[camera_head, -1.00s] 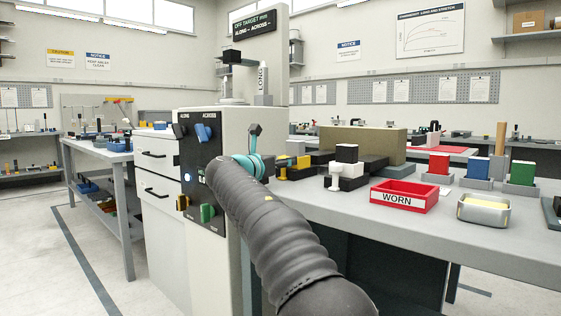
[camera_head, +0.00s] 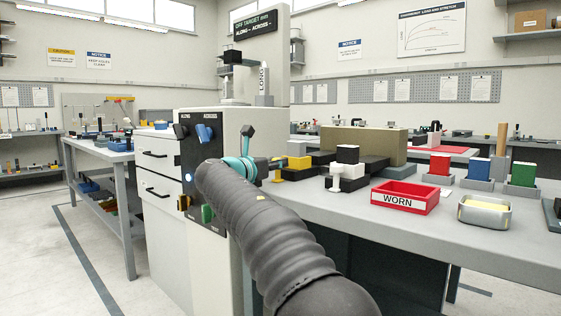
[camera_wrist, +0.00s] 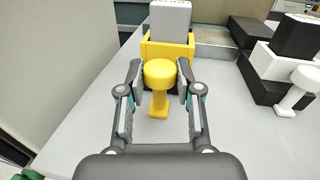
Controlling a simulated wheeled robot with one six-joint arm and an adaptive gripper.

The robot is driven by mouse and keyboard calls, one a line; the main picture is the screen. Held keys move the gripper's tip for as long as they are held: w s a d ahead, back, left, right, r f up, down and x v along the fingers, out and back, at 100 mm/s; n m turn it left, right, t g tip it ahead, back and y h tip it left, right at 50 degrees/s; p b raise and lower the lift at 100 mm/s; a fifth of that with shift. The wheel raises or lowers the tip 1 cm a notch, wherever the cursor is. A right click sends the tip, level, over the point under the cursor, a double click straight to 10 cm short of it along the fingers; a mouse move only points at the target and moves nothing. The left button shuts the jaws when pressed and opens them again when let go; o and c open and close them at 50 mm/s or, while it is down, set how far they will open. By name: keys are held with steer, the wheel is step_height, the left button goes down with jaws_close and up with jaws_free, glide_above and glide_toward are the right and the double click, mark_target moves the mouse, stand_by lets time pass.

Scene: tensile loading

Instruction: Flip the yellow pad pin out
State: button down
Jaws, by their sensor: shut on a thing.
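The yellow pad pin (camera_wrist: 159,103) has a round head and a narrower stem, and stands at the near side of a yellow holder (camera_wrist: 181,52) with a grey block (camera_wrist: 170,19) in it. My gripper (camera_wrist: 160,74) is shut on the pin's head, one finger on each side. In the head view my gripper (camera_head: 275,163) reaches the yellow holder (camera_head: 298,162) from the left, and my arm hides part of the view.
A white holder (camera_head: 348,184) with a black block and white pin stands to the right. Beyond are a red WORN tray (camera_head: 404,203) and a metal tray (camera_head: 484,217). The control panel cabinet (camera_head: 228,130) stands close at left. Bare tabletop (camera_wrist: 100,115) lies around the pin.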

steer(key=shift+s+a, duration=0.1)
steer(key=shift+a, duration=0.05)
steer(key=c, duration=1)
jaws_free()
steer(key=shift+s+a, duration=0.1)
steer(key=shift+o, duration=1.1)
steer(key=shift+a, duration=0.1)
steer(key=shift+d, duration=0.25)
steer(key=v, duration=1.2)
